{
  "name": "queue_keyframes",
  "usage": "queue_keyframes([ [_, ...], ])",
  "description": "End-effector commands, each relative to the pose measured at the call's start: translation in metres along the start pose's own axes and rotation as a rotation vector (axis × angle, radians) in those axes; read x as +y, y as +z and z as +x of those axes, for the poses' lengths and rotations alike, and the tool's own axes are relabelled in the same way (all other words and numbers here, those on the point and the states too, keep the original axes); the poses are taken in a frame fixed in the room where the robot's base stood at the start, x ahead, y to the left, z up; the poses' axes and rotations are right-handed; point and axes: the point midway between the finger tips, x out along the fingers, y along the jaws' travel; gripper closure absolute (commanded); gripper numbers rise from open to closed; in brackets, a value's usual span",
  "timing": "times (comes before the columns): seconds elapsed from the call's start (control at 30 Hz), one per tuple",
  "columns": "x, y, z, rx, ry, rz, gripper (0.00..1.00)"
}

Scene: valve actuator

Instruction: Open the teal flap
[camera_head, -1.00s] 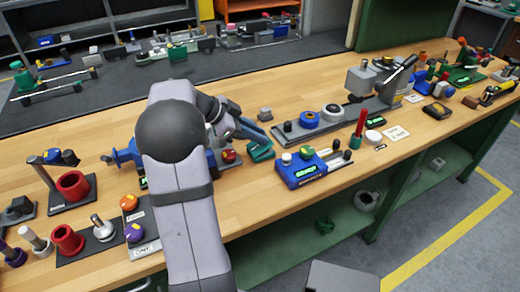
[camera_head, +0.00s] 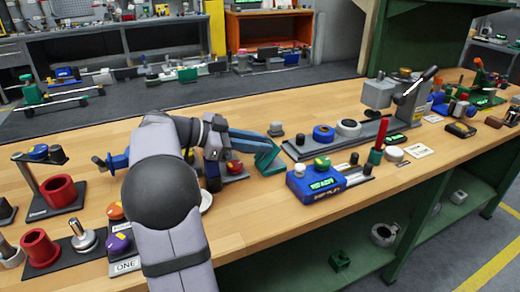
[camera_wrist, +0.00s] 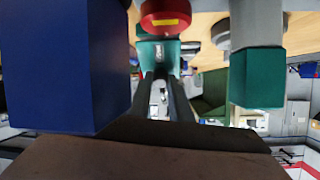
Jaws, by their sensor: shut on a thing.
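The teal flap (camera_head: 268,158) shows in the head view at the end of slanted blue bars (camera_head: 248,136), right of a red knob (camera_head: 235,167) on the actuator. My gripper (camera_head: 215,138) is beside the blue bars, its fingertips partly hidden there. In the wrist view my dark fingers (camera_wrist: 163,78) are close together at a teal piece (camera_wrist: 158,52), which I take to be part of the flap. They look shut on it; the exact contact is unclear. The red knob (camera_wrist: 165,18) is just above it in that view.
A large blue block (camera_wrist: 68,65) and a grey post with a teal end (camera_wrist: 257,75) flank my fingers in the wrist view. A blue display unit (camera_head: 315,183) stands right of the actuator. Red rings (camera_head: 60,190) stand at left. Bare bench (camera_head: 255,205) lies in front.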

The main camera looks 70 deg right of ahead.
Motion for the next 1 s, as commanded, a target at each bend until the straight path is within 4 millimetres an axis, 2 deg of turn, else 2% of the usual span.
queue_keyframes([
  [0.37, 0.0, -0.001, -0.001, 0.004, -0.001, -0.001, 1.0],
  [0.4, 0.0, -0.001, -0.001, 0.004, -0.001, -0.001, 0.8],
  [0.47, 0.0, -0.001, -0.001, 0.004, -0.001, -0.001, 0.65],
  [0.5, 0.0, -0.001, 0.0, 0.004, -0.001, -0.001, 0.63],
  [0.8, 0.0, 0.0, -0.001, 0.003, -0.001, -0.001, 0.63],
  [1.0, -0.001, 0.0, -0.016, 0.003, -0.004, 0.0, 0.63],
])
